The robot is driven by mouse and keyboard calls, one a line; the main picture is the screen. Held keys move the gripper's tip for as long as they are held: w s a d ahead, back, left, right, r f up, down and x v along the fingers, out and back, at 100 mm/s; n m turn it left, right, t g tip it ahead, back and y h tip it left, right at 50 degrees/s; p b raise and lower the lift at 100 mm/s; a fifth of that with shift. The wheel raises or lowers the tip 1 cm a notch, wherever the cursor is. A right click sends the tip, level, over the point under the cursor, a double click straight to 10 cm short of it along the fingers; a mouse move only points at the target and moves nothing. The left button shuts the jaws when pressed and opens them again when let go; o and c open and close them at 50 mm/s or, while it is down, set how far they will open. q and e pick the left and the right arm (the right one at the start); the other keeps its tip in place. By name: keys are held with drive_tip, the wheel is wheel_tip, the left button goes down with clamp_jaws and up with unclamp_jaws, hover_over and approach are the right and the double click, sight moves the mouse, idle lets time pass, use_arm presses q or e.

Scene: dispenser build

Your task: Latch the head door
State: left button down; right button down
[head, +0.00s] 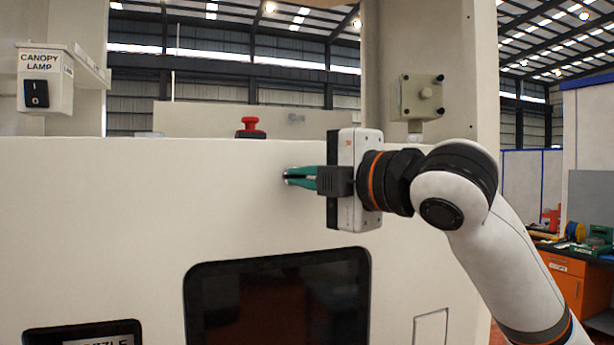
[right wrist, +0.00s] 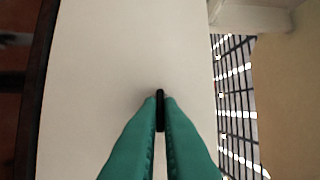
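The head door looks to be the large cream front panel (head: 130,220) with a dark window (head: 280,300); its face also fills the middle of the right wrist view (right wrist: 120,60). A small black upright piece (right wrist: 160,97), likely the latch handle, stands at the panel. My right gripper (head: 288,176) reaches in from the right at the upper part of the panel. In the right wrist view its green fingertips (right wrist: 160,105) are close together on both sides of the black piece, seemingly pinching it. In the head view the fingers mostly hide this piece. My left gripper is not in view.
A canopy lamp switch box (head: 45,85) is at the upper left and a grey box (head: 420,97) on the post at the right. An orange cabinet bench (head: 565,265) stands far right.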

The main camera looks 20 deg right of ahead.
idle(0.3)
drive_tip(key=shift+a+f+m+t+h+b, duration=0.15)
drive_tip(key=shift+m+t+h+b, duration=0.9)
drive_tip(key=shift+m+b, duration=2.15)
drive_tip(key=shift+a+f+m+t+h+b, duration=0.2)
drive_tip(key=shift+m+t+h+b, duration=1.35)
drive_tip(key=shift+m, duration=2.7)
drive_tip(key=shift+a+f+m+t+h+b, duration=0.15)
drive_tip(key=shift+m+t+h+b, duration=0.4)
drive_tip(key=shift+m+b, duration=2.9)
drive_tip(key=shift+m, duration=0.5)
drive_tip(key=shift+p, duration=0.3)
drive_tip(key=c, duration=1.6)
unclamp_jaws()
